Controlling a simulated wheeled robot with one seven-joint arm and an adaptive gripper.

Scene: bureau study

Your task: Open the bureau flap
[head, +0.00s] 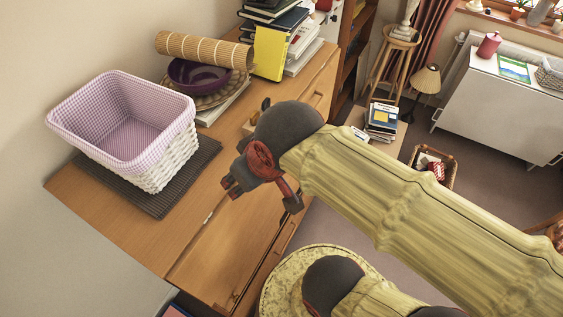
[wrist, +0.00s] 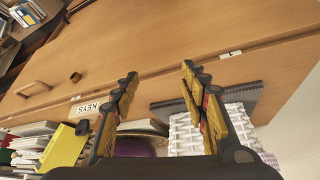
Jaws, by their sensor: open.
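The wooden bureau (head: 125,222) stands against the wall at the left of the head view. Its front panel, which looks like the flap (head: 218,255), lies beyond a seam from the top and appears shut. In the wrist view broad wood of the flap (wrist: 190,35) fills the upper part. A wooden bar handle (wrist: 33,89), a dark knob (wrist: 75,77) and a KEYS label (wrist: 90,107) show at left. My gripper (head: 262,194) is above the bureau front. Its two fingers are spread and empty in the wrist view (wrist: 159,72), apart from the handle.
A white wicker basket with pink checked lining (head: 172,165) stands on a dark mat (head: 205,158). A purple bowl (head: 190,78), a rolled bamboo mat (head: 203,49), a yellow book (head: 270,53) and stacked books sit farther back. A round patterned seat (head: 282,280) stands close to the bureau front.

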